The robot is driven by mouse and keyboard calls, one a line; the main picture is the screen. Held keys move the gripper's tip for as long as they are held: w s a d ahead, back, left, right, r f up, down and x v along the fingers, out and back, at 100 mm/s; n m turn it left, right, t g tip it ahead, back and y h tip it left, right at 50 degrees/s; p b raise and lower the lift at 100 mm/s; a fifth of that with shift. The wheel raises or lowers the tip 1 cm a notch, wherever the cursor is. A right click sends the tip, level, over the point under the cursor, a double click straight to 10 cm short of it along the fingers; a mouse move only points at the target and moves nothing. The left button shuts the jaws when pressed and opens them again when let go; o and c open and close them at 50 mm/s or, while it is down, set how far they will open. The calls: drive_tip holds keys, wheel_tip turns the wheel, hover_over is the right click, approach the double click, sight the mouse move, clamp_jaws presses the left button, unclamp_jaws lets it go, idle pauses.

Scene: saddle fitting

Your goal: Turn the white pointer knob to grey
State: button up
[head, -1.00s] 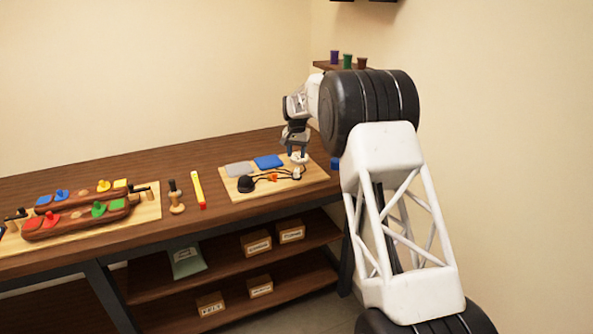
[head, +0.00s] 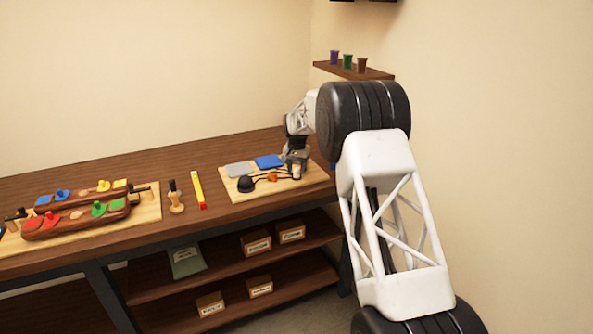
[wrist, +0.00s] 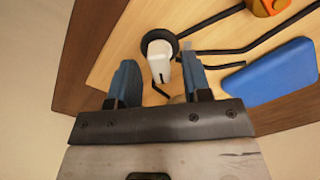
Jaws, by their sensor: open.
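The white pointer knob (wrist: 158,55) stands on a dark round base on the light wooden board (head: 311,183). In the wrist view its narrow end, with a dark mark, points toward my gripper's palm. My gripper (wrist: 160,70) is open, with one blue finger on each side of the knob and a gap visible on both sides. In the head view my gripper (head: 296,169) is low over the board's right part and mostly hides the knob. The grey pad (head: 239,170) and the blue pad (head: 269,162) lie along the board's back.
An orange knob (head: 272,178) and a black round knob (head: 246,184) sit on the same board, with dark lines running between the parts. A yellow-and-red bar (head: 198,190) and a wooden-based peg (head: 176,198) stand to the left. The wall is close on the right.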

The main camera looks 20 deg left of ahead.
drive_tip(key=shift+f, duration=0.5)
drive_tip(key=shift+c, duration=0.3)
clamp_jaws()
